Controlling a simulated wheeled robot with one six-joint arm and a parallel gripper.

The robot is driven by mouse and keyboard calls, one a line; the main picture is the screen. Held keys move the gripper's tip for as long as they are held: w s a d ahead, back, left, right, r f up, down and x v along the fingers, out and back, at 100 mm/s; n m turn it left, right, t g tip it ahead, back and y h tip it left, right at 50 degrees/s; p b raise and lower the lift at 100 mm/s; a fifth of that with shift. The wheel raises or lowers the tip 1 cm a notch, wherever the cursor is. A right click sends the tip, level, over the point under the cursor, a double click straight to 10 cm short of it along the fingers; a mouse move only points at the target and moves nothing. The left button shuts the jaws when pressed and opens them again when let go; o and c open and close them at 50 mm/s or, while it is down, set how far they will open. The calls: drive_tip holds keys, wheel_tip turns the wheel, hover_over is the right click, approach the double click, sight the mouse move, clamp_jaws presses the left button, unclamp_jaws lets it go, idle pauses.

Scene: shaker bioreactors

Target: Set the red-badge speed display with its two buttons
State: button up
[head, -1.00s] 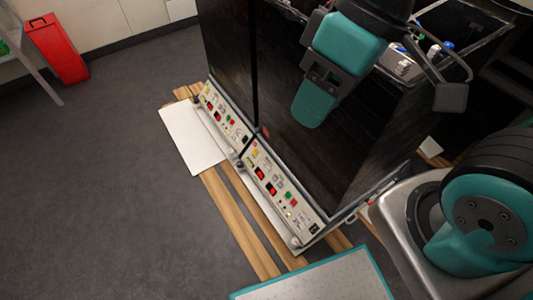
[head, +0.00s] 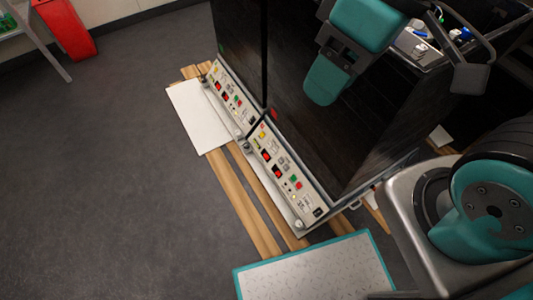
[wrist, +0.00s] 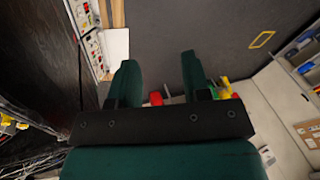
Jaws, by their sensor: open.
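A small red badge (head: 275,114) sits on the dark front of the nearer shaker bioreactor, above its sloping control panel (head: 312,203). That panel carries two red-lit displays, an upper one (head: 266,156) and a lower one (head: 278,173), with small buttons beside them. Their digits and labels are too small to read. My gripper (wrist: 157,75) is open and empty in the wrist view, its two green fingers apart. In the head view my gripper (head: 326,82) hangs before the dark cabinet, above and right of the panel, apart from it. Panels show at the wrist view's upper left (wrist: 95,45).
A similar panel (head: 230,95) belongs to the farther unit, which bears a green badge (head: 220,48). Wooden slats (head: 250,210) and a white board (head: 198,115) lie below. A red bin (head: 66,28) stands far left. The grey floor (head: 110,180) at left is clear.

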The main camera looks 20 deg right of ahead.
idle(0.4)
clamp_jaws()
idle(1.5)
